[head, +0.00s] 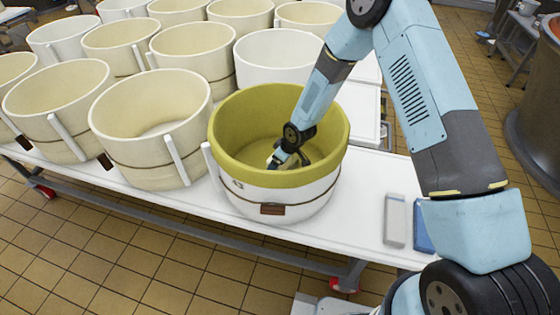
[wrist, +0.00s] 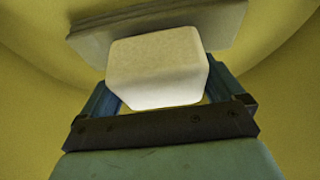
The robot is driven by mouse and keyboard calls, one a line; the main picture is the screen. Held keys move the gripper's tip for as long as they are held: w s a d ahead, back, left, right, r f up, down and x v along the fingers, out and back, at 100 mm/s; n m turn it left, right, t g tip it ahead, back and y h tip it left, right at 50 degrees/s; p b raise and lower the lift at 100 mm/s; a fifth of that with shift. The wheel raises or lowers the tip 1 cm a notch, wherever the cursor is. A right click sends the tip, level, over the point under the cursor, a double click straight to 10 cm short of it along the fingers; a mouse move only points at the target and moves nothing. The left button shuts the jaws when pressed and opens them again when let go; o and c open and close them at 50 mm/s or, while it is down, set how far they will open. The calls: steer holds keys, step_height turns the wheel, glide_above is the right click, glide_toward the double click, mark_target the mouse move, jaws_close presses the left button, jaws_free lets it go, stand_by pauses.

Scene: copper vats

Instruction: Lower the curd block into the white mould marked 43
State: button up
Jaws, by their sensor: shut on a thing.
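The mould marked 43 (head: 250,203) stands on the white table, with a white lower outside and a yellow-green rim and inside. My gripper (head: 284,161) reaches down inside the mould, below its rim. The curd block (wrist: 157,68) is a pale, rounded block between my blue fingers (wrist: 160,98) in the wrist view. My gripper is shut on it. In the head view only a small pale part shows by the fingers; the rest is hidden. The yellow-green wall surrounds the block in the wrist view. I cannot tell whether the block touches the mould's floor.
Several cream and white moulds crowd the table to the left and behind; one cream mould (head: 152,125) stands close on the left. A pale box (head: 395,221) and a blue one (head: 422,228) lie at the right. A pale flat slab (wrist: 225,22) shows beyond the block.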

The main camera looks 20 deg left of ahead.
steer(key=shift+f, duration=0.8)
stand_by(0.8)
steer(key=o, duration=0.9)
steer(key=shift+o, duration=0.2)
steer(key=v, duration=1.3)
steer(key=shift+d+r, duration=0.2)
steer(key=shift+r, duration=0.1)
steer(key=shift+r, duration=0.1)
